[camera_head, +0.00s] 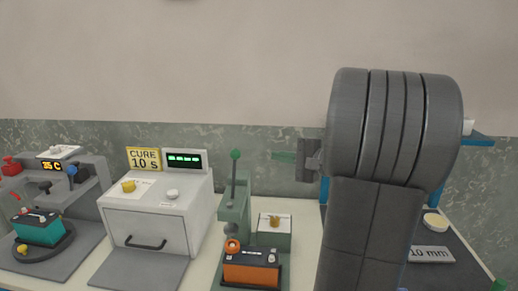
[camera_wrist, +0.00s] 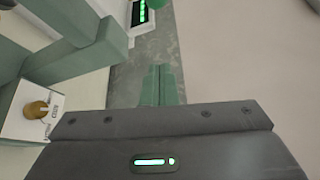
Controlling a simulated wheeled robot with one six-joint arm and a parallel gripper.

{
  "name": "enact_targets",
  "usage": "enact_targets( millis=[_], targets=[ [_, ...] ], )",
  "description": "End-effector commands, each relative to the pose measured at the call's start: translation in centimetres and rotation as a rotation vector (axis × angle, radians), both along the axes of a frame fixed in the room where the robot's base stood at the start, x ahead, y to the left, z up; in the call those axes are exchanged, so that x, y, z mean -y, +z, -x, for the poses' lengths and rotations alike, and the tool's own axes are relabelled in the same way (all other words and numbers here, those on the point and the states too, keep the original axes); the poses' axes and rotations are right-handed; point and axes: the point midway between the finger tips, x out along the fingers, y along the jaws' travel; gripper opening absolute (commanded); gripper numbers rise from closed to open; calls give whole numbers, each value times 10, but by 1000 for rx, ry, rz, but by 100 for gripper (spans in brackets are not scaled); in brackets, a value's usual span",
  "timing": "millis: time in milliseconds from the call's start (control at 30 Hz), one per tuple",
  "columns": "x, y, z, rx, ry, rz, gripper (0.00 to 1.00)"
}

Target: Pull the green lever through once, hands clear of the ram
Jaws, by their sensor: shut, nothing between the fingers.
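The green lever (camera_head: 234,170) stands upright on the green press (camera_head: 232,212), with a round green knob on top. Part of the knob shows at the top edge of the wrist view (camera_wrist: 155,4). My gripper (camera_head: 274,156) is to the right of the lever, at about the height of the knob, with its fingers pointing left. The fingers are shut together and empty, apart from the lever; they also show in the wrist view (camera_wrist: 160,70). A battery with an orange body (camera_head: 252,274) sits at the foot of the press. The ram is hard to make out.
A grey-green box with a brass knob (camera_head: 275,222) stands right of the press. A white cure oven (camera_head: 160,210) with a lit display (camera_head: 184,160) stands to the left. Further left is a station holding a teal battery (camera_head: 38,230). My arm hides much of the right side.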

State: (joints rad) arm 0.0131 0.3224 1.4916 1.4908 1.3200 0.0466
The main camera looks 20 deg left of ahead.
Motion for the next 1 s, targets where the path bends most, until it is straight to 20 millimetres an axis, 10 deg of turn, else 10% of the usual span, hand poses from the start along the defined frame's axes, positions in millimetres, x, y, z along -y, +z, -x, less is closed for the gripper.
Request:
enact_targets(
  millis=[533,1000],
  targets=[
    [-10,1,-2,19,6,-2,0],
    [-98,-9,-23,17,7,-1,0]
  ],
)
